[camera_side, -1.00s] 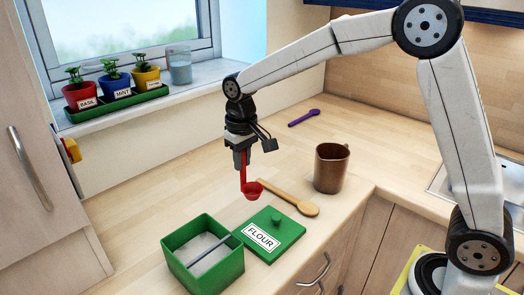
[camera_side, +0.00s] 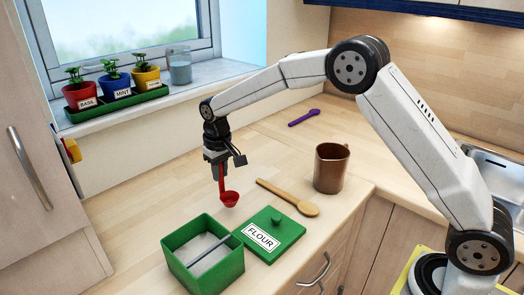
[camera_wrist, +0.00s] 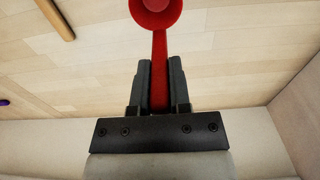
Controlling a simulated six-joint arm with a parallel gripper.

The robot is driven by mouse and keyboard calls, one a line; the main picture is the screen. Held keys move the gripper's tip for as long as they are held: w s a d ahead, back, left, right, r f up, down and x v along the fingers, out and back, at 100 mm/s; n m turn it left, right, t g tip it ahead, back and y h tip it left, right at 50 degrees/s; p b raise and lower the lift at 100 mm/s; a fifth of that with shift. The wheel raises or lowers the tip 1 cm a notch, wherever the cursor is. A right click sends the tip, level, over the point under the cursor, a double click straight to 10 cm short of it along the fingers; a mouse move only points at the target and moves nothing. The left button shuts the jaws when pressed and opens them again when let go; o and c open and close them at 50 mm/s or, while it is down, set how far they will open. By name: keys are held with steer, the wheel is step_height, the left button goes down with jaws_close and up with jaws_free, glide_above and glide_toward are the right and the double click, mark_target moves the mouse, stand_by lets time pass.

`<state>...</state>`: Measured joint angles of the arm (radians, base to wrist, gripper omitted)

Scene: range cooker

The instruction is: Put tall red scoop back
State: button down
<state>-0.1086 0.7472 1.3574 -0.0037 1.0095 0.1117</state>
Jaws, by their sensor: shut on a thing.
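The tall red scoop (camera_side: 230,198) hangs upright from my gripper (camera_side: 218,168), with its round cup at the bottom. My gripper is shut on its handle. In the wrist view the red handle (camera_wrist: 159,72) runs between the two dark fingers of my gripper (camera_wrist: 159,80), and the cup (camera_wrist: 156,10) is cut off by the top edge. The scoop is above the worktop, behind the open green flour box (camera_side: 203,254). I cannot tell exactly how high the cup is.
The green FLOUR lid (camera_side: 285,229) lies beside the box; a grey stick (camera_side: 210,254) crosses the box. A wooden spoon (camera_side: 288,198), a brown jug (camera_side: 331,168) and a purple spoon (camera_side: 304,118) lie or stand to the right. Herb pots (camera_side: 115,88) line the sill. Worktop left of the scoop is clear.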

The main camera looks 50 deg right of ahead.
steer(key=shift+w+f, duration=0.15)
steer(key=shift+f, duration=0.8)
steer(key=shift+w+f, duration=0.1)
steer(key=shift+f, duration=0.8)
steer(key=shift+f, duration=0.1)
steer(key=c, duration=0.6)
jaws_free()
step_height(320, 180, up, 12)
steer(key=shift+s+r, duration=0.15)
